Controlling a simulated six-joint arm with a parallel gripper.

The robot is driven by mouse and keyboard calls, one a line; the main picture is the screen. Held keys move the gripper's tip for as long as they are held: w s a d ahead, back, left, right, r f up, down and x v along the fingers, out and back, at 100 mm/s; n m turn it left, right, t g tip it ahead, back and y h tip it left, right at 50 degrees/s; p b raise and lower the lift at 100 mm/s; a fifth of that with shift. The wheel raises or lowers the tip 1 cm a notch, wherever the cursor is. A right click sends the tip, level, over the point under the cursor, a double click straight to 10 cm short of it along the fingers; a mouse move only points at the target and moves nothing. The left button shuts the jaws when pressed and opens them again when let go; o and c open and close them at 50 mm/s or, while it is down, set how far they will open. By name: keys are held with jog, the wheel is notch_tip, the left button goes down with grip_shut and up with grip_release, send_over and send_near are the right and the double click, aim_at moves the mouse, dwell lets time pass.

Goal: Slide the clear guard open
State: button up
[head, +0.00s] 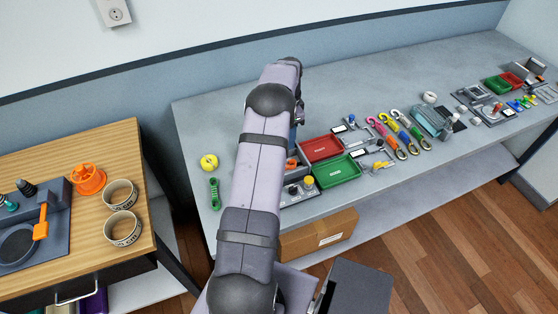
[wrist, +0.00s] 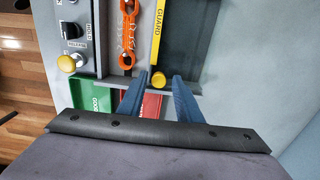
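In the wrist view, the guard (wrist: 160,32) shows a yellow edge strip lettered GUARD, with a round yellow knob (wrist: 158,81) at its near end. A smooth dark grey area lies right of the strip; I cannot tell how much of it is clear panel. My gripper (wrist: 160,75) has two blue fingers, open, one on each side of the knob. Narrow gaps show between knob and fingers, so it does not look gripped. In the head view, my arm hides the guard and most of my gripper.
An orange link piece (wrist: 128,35) and a panel with a yellow button (wrist: 67,63) lie left of the guard. A green tray (head: 337,170) and a red tray (head: 321,148) sit beside my arm. Several coloured carabiners (head: 392,132) lie further right on the grey bench (head: 225,120).

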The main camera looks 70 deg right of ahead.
jog(key=shift+r+p, duration=1.1)
jog(key=shift+r, duration=0.95)
jog(key=shift+c, duration=0.6)
jog(key=c, duration=0.5)
jog(key=shift+r, duration=0.25)
jog(key=shift+c, duration=0.2)
notch_tip(320, 180, up, 6)
jog(key=p, duration=0.4)
jog(key=shift+f+p, duration=0.2)
jog(key=shift+p, duration=0.15)
